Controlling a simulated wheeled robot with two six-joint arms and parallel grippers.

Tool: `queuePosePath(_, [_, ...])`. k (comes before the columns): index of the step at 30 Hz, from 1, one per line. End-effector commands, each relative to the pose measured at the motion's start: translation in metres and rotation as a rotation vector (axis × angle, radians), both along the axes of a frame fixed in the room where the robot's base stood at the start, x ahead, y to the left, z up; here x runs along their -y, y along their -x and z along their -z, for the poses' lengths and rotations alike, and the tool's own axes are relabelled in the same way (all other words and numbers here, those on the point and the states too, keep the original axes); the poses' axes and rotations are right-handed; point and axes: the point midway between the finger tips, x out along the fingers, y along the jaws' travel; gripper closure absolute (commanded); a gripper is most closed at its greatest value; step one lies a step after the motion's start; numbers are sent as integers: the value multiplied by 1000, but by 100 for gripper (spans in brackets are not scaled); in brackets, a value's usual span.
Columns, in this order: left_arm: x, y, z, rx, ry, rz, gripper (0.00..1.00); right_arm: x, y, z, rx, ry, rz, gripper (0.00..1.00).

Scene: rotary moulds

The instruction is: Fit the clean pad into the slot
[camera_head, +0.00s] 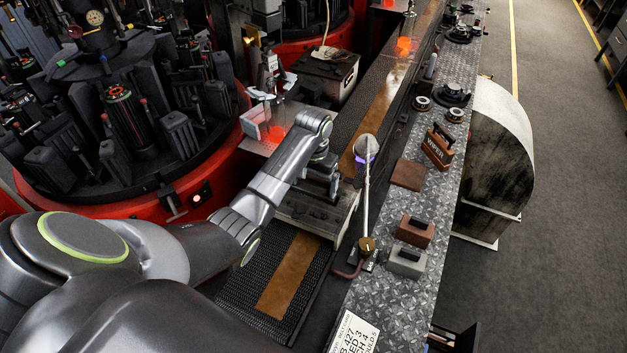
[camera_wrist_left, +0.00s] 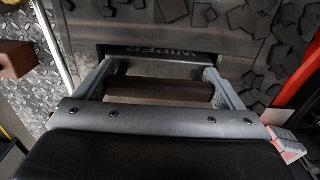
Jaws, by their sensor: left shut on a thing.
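A brown frame lettered WIPER (camera_head: 437,148) stands farther along. I cannot see my right gripper.
A thin upright rod (camera_head: 366,205) with a round head stands right of my left gripper. A flat brown plate (camera_head: 407,175) lies on the ledge (camera_head: 390,312). Glowing glass (camera_head: 274,125) and the rotary machine (camera_head: 110,110) are at left. The aisle floor (camera_head: 570,200) is clear.

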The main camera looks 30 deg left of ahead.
Motion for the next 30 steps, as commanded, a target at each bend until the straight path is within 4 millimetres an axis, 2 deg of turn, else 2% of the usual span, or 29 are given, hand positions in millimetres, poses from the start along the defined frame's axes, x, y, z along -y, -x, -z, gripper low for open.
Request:
queuePosePath(14, [0,0,3,2,0,1,62,0,0,-1,-1,0,0,64])
queuePosePath(15, [0,0,3,2,0,1,7,0,0,-1,-1,0,0,64])
queuePosePath(16, [0,0,3,2,0,1,3,0,1,-1,-1,0,0,64])
queuePosePath(17, [0,0,3,1,0,1,0,0,1,-1,-1,0,0,64])
queuePosePath(25, [0,-1,2,0,0,1,0,0,1,-1,-1,0,0,64])
queuePosePath(30, [-1,-13,-20,4,-1,3,0,-1,0,-3,0,-1,0,64])
